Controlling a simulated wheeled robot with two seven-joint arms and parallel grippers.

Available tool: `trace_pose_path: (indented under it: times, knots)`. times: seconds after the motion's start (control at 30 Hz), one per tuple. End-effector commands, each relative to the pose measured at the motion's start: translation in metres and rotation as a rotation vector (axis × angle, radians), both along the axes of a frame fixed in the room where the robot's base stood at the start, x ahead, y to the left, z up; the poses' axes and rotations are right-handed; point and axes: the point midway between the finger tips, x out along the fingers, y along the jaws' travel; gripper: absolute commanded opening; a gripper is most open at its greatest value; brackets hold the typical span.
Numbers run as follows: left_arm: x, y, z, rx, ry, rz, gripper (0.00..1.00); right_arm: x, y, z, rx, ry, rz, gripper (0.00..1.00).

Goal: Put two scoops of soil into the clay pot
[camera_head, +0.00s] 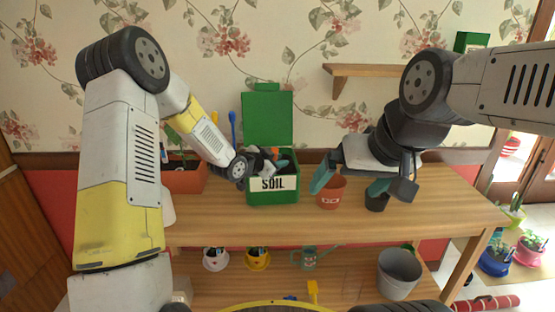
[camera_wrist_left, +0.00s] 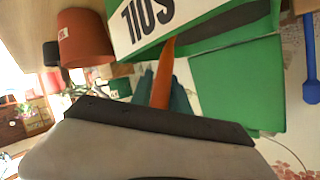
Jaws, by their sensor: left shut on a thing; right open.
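The green soil box (camera_head: 273,195), labelled SOIL, stands on the wooden table with its lid (camera_head: 267,118) raised. My left gripper (camera_head: 274,163) is at the box's opening. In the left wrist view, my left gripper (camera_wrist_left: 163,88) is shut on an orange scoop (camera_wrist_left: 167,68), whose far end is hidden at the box. The soil is not clearly visible. The terracotta clay pot (camera_head: 331,193), with a pale label, stands right of the box; it also shows in the left wrist view (camera_wrist_left: 84,38). My right gripper (camera_head: 350,184) is open and empty, its fingers above and beside the clay pot.
A terracotta planter (camera_head: 186,180) is left of the box. A blue tool (camera_head: 232,128) hangs on the wall. Bare tabletop lies at the front and right.

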Motion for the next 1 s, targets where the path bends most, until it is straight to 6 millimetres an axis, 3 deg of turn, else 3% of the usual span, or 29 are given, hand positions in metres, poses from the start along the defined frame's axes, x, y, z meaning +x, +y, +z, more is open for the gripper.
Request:
trace_pose_path:
  times: [0.27, 1.0]
  knots:
    - [0.000, 0.000, 0.003, -0.001, -0.002, 0.000, 0.00, 0.000, 0.000, 0.000, 0.000, 0.000, 0.000, 1.00]
    - [0.001, 0.000, 0.061, -0.001, -0.004, 0.000, 0.00, 0.000, 0.000, 0.000, 0.000, 0.000, 0.000, 1.00]
